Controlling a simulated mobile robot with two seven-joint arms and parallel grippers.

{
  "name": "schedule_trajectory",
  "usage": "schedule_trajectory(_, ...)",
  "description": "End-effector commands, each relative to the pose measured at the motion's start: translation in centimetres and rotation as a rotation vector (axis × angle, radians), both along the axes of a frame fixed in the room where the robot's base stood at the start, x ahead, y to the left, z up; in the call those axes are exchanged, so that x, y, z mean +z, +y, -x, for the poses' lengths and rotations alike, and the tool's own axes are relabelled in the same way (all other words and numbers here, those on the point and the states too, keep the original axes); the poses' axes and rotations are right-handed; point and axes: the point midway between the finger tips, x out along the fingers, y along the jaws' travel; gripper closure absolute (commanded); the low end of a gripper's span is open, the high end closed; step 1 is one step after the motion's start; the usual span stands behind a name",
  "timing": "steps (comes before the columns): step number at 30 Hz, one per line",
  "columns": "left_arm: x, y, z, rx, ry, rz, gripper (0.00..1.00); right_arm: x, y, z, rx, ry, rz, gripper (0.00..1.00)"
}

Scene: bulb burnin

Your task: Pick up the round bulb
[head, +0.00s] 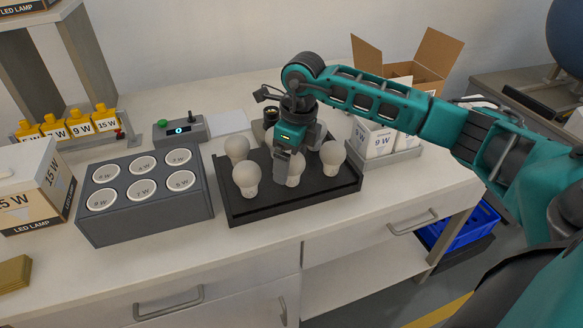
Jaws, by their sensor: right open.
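Several white bulbs stand on a black tray (290,207) in the middle of the bench. One bulb (246,178) is at the front left of the tray, one (236,148) behind it, and one (332,156) at the right. Another bulb (296,169) is partly hidden behind my right gripper (283,168). My right gripper is open and points down over the tray, close in front of the partly hidden bulb. Whether it touches is hidden. My left gripper is not in view.
A grey block (146,218) with several labelled round sockets stands left of the tray. Behind it is a small control box (180,130). White 9 W boxes (373,140) stand to the right, before an open cardboard box (437,58). Bare bench lies along the front.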

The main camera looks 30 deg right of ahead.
Motion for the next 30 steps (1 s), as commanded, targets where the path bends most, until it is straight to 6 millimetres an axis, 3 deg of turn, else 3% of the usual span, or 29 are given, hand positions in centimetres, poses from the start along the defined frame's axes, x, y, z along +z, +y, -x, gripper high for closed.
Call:
schedule_trajectory(6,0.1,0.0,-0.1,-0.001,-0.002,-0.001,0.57,-3.1,0.0,-0.1,-0.001,0.002,-0.002,0.08)
schedule_trajectory(15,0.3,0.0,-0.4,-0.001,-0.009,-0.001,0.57,-3.5,0.1,-0.1,0.000,0.001,-0.001,0.08)
schedule_trajectory(30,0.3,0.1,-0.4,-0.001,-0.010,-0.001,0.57,-3.5,0.0,-0.1,0.000,0.001,-0.001,0.56)
